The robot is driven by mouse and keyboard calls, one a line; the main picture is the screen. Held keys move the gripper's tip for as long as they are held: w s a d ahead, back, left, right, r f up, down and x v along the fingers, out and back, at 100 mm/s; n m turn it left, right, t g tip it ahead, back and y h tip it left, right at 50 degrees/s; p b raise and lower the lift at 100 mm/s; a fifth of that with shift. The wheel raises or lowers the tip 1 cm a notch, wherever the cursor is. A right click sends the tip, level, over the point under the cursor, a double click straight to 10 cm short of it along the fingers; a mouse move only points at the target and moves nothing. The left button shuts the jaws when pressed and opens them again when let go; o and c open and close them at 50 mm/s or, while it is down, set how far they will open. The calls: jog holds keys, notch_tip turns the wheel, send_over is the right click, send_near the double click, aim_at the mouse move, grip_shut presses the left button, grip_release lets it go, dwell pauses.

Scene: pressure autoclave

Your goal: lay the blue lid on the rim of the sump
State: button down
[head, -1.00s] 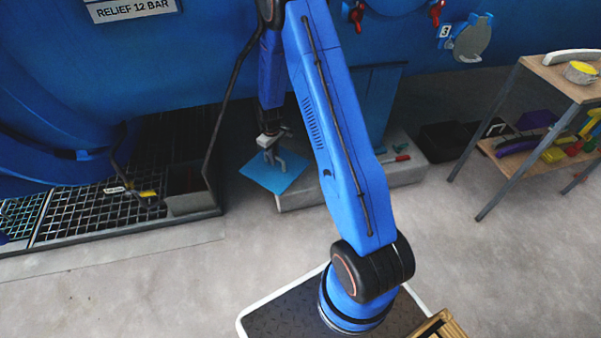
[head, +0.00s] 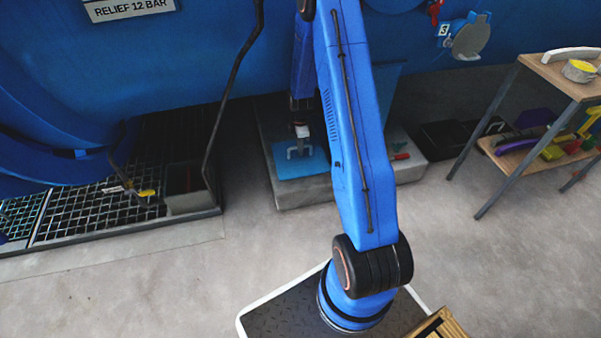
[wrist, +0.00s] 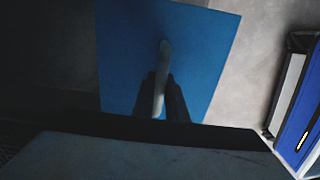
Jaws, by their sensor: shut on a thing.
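The blue lid (head: 310,166) is a flat square plate with a pale loop handle. My gripper (head: 300,135) is shut on that handle. In the wrist view the lid (wrist: 205,50) lies below my gripper (wrist: 163,95), with the handle between the fingers. In the head view the lid appears over the left end of a grey concrete plinth; I cannot tell whether it touches it. The sump (head: 192,203) seems to be the grey open box with a dark inside, at the right end of the floor grating. The lid is apart from it, to its right.
The concrete plinth (head: 305,194) carries a blue support and a red-handled tool (head: 399,156). A dark hose (head: 225,90) hangs beside the box. A yellow-marked fitting (head: 146,193) sits over the grating (head: 95,210). A wooden trolley (head: 560,80) stands right.

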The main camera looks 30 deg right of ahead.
aim_at(301, 162)
jog(key=shift+d, duration=0.15)
jog(key=shift+f, duration=4.75)
jog(key=shift+f, duration=0.2)
jog(key=c, duration=1.8)
grip_release()
jog(key=shift+o, duration=0.2)
